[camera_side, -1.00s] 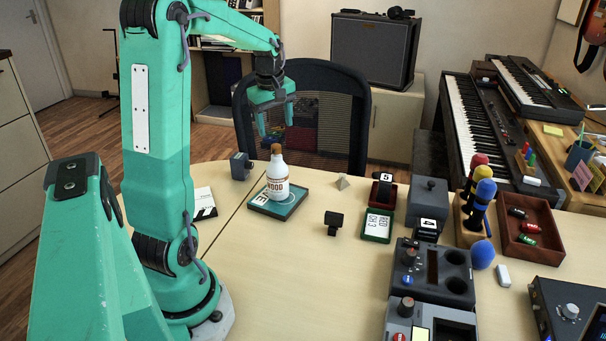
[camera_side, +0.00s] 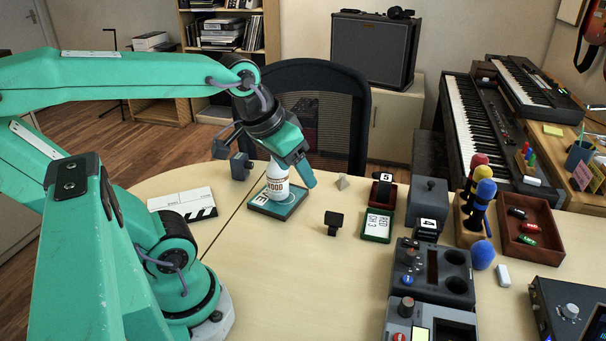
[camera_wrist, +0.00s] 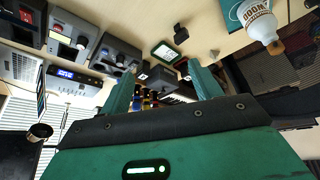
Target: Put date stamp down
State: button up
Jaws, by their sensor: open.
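My gripper (camera_side: 304,166) is open, beside and above the white bottle in the side view, with its upper part covering the bottle's top. The wrist view shows its two fingers (camera_wrist: 161,74) apart with nothing between them. I cannot tell for sure which object is the date stamp.
The white bottle (camera_side: 278,182) stands on a teal tray (camera_side: 288,210). Right of it are the green-framed card (camera_side: 377,226), grey consoles (camera_side: 433,268), colored upright figures (camera_side: 480,195) and a brown tray (camera_side: 548,240). A clapperboard (camera_side: 185,205) lies left. The front middle table is clear.

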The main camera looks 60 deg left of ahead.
jog(key=shift+s+d+f+m, duration=0.2)
jog(key=shift+s+d+m, duration=0.3)
jog(key=shift+s+d+f+m, duration=0.2)
jog(key=shift+s+d+m, duration=0.25)
jog(key=shift+m, duration=0.05)
dwell(0.6)
